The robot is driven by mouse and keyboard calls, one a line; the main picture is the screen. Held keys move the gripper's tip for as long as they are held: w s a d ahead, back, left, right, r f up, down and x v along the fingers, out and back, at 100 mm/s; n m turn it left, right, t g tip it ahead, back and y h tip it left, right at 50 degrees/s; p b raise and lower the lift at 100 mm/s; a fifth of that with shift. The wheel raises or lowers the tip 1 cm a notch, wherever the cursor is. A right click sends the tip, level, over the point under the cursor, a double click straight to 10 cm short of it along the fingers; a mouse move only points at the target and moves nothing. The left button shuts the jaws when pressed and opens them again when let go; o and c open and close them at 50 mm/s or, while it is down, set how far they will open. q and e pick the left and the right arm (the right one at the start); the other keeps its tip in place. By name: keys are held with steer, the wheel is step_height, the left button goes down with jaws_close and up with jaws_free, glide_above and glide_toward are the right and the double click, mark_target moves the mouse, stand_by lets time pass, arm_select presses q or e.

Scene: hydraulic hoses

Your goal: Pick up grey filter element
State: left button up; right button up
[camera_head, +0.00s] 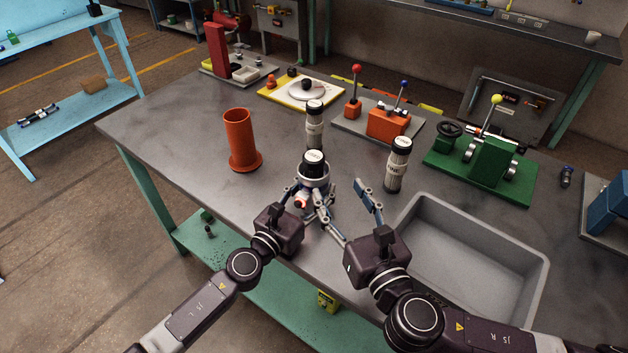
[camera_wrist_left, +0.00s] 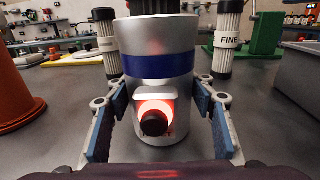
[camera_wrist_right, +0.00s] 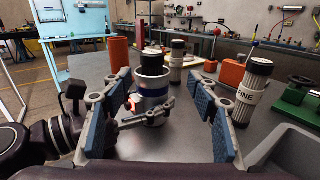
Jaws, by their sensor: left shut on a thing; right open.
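A silver cylindrical housing with a blue band (camera_wrist_left: 160,62) stands upright on the table. My left gripper (camera_head: 309,200) is shut around it, with its fingers on both sides. A dark-capped filter element (camera_head: 314,162) stands in the housing's open top, its lower part hidden. A similar element (camera_head: 314,127) stands behind it, and a third, labelled FINE (camera_head: 397,168), stands to the right. All three have dark caps and pale label bands; I cannot tell which is the grey one. My right gripper (camera_head: 345,208) is open and empty, just right of the housing and left of the FINE element.
A grey bin (camera_head: 470,290) lies at the front right. An orange flanged tube (camera_head: 240,140) stands at the left. Lever blocks in orange (camera_head: 388,121) and green (camera_head: 492,160) stand at the back right.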

mark_target(318, 168)
steer(key=shift+n, duration=0.3)
steer(key=x, duration=0.6)
steer(key=shift+w+a+r, duration=0.1)
steer(key=shift+a+r, duration=0.05)
steer(key=shift+a, duration=0.25)
steer(key=x, duration=0.5)
steer(key=shift+a, duration=0.4)
jaws_close()
